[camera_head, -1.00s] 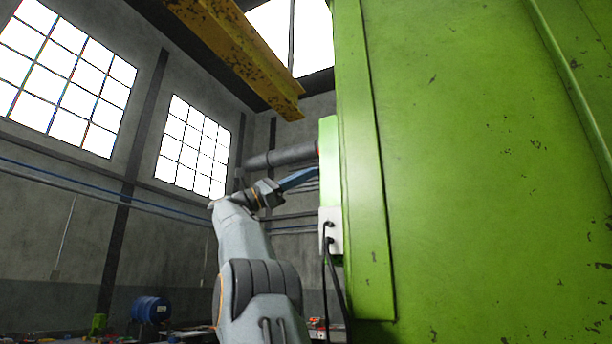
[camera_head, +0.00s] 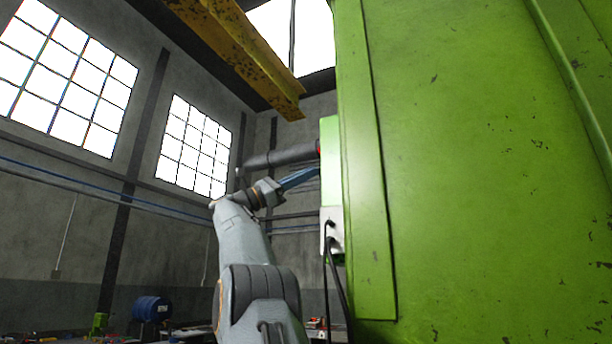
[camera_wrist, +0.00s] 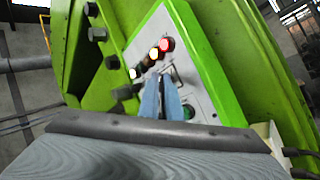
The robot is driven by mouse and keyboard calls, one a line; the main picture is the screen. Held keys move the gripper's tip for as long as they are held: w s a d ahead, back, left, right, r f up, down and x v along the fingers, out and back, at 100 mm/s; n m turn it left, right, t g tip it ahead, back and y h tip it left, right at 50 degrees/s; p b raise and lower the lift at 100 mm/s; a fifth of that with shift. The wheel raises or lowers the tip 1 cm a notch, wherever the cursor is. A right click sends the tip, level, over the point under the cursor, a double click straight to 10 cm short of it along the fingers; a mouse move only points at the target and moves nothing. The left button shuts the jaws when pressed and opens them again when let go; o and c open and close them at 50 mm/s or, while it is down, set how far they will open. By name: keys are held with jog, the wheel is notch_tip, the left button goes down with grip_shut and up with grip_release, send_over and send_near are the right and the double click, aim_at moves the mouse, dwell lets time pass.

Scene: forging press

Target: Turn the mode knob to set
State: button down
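The control panel (camera_wrist: 206,88) is a pale plate on a green box, with red, yellow and white lights along its left side. My gripper (camera_wrist: 164,82) has two blue fingers, close together with a narrow dark gap, pointing at the panel. A dark part (camera_wrist: 177,74) shows at the fingertips; it may be the mode knob, but the fingers cover much of it. I cannot tell whether they grip it. A green button (camera_wrist: 188,112) is just right of the fingers. In the head view my gripper (camera_head: 316,171) reaches the green box's left side; the panel face is hidden.
The large green press body (camera_head: 470,170) fills the right side of the head view. A white socket box with black cables (camera_head: 331,228) hangs below the panel box. Several black knobs or fittings (camera_wrist: 97,34) sit on the green face left of the panel.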

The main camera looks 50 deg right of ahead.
jog(key=shift+d+r+p, duration=0.3)
jog(key=shift+r+p, duration=0.4)
jog(key=shift+r, duration=0.2)
dwell(2.6)
jog(key=shift+s+a+f+b, duration=0.2)
jog(key=shift+f+b, duration=0.5)
jog(key=shift+b, duration=0.65)
jog(key=shift+w+a+f+b, duration=0.1)
jog(key=shift+a+f+b, duration=0.5)
jog(key=shift+b, duration=0.45)
jog(key=shift+d, duration=0.1)
